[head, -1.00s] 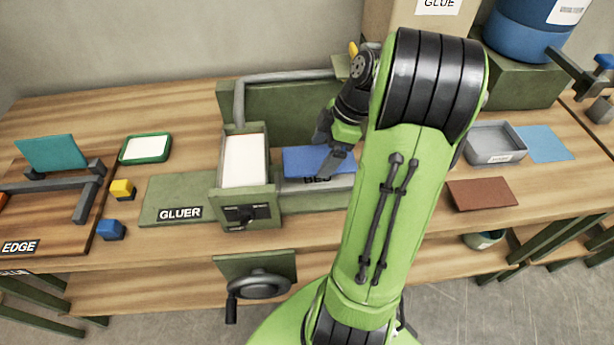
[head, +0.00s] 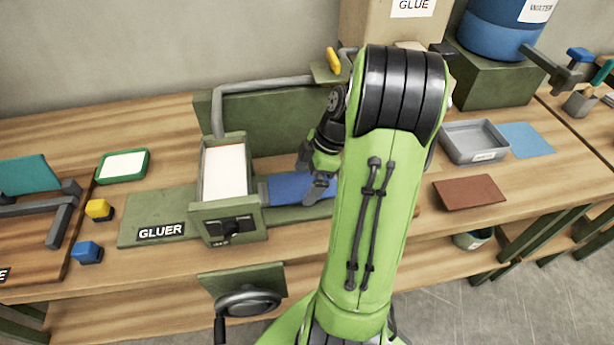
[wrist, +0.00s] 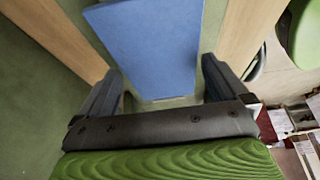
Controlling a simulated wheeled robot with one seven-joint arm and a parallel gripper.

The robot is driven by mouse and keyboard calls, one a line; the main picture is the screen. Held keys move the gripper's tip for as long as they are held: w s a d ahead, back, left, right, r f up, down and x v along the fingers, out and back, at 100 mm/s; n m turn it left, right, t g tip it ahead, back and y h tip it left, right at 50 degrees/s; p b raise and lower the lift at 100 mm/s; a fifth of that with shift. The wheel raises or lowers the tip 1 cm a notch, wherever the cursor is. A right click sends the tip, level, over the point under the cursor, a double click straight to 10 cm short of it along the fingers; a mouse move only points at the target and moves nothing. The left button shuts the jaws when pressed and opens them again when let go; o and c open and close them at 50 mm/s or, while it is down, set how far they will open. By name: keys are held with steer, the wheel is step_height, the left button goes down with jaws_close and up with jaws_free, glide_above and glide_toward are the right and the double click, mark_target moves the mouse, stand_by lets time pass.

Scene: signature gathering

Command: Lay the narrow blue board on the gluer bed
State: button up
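The narrow blue board (head: 285,188) lies flat on the gluer bed (head: 280,213), just right of the gluer's white-filled hopper (head: 225,172). In the wrist view the board (wrist: 150,45) stretches away from my gripper (wrist: 160,75), its near end between the spread fingers. A gap shows between each finger and the board's edges. In the head view my gripper (head: 309,177) is over the right part of the board and hides some of it. The fingers are open and hold nothing. My arm hides the bed's right end.
A grey tray (head: 473,141), a light blue board (head: 526,139) and a brown board (head: 469,192) lie to the right. A green-rimmed tray (head: 123,165) and yellow (head: 99,209) and blue (head: 88,252) blocks are left of the gluer.

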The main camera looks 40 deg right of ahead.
steer(key=p+v, duration=0.5)
steer(key=v, duration=0.7)
step_height(320, 180, up, 4)
steer(key=m+h, duration=0.1)
steer(key=m, duration=0.1)
glide_above(297, 195)
steer(key=s+a+r+m+h, duration=0.2)
steer(key=a+r+m, duration=0.15)
steer(key=a, duration=0.75)
steer(key=s+a+f+m+t, duration=0.1)
steer(key=s+a+m+t, duration=0.2)
steer(key=s+a+m, duration=0.2)
steer(key=s, duration=0.3)
steer(key=shift+s+a+m+h, duration=0.15)
steer(key=shift+s+m+h, duration=0.15)
steer(key=shift+m, duration=0.05)
steer(key=shift+c, duration=0.2)
